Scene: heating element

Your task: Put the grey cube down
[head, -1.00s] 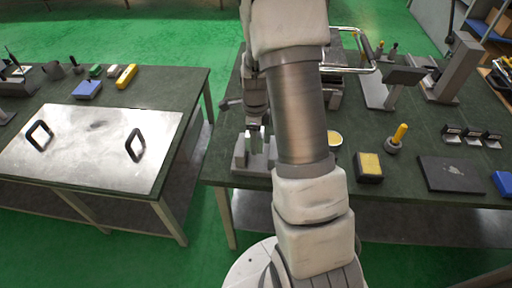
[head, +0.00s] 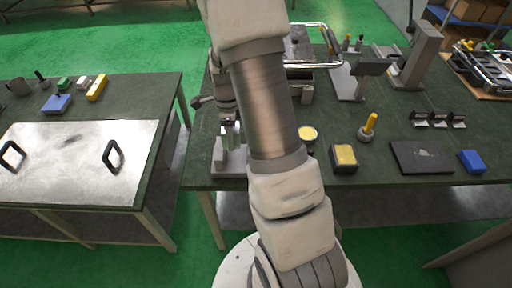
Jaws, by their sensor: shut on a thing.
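My gripper (head: 230,137) points down over the left front part of the right-hand dark green table (head: 385,192). It is shut on a small grey thing, most likely the grey cube. The cube's outline is hard to tell from the fingers and the light grey fixture (head: 232,163) behind and below it. The fixture stands near the table's front edge and has an upright block on its left. I cannot tell whether the cube touches the fixture. My arm hides the area just right of the gripper.
Right of my arm are a round yellow-topped tin (head: 308,134), a yellow-topped box (head: 344,158), a yellow-handled tool (head: 369,126), a dark plate (head: 421,157) and a blue block (head: 472,161). A gap separates the left table, which bears a metal plate (head: 75,160).

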